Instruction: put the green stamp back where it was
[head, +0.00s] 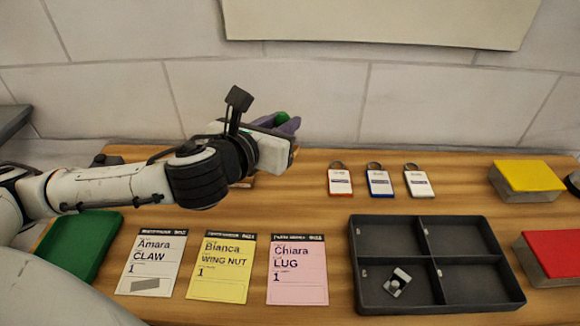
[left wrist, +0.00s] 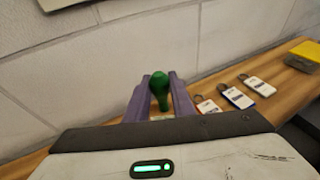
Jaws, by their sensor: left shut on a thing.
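The green stamp (left wrist: 159,88) is between the two purple fingers of my left gripper (left wrist: 160,100), with its rounded green handle up. My left gripper is shut on it. In the head view the green handle top (head: 282,118) shows beside the purple fingertips (head: 288,125), at the back of the bench near the wall. My wrist hides the stamp's lower part and the spot below it, so I cannot tell whether it touches the bench. My right gripper is not in view.
Three key tags (head: 379,182) lie right of my gripper. A dark divided tray (head: 357,270) holds a small metal part (head: 397,282). Three cards (head: 220,267), a green pad (head: 82,245), a yellow-topped block (head: 528,177) and a red-topped block (head: 552,255) are on the wooden bench.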

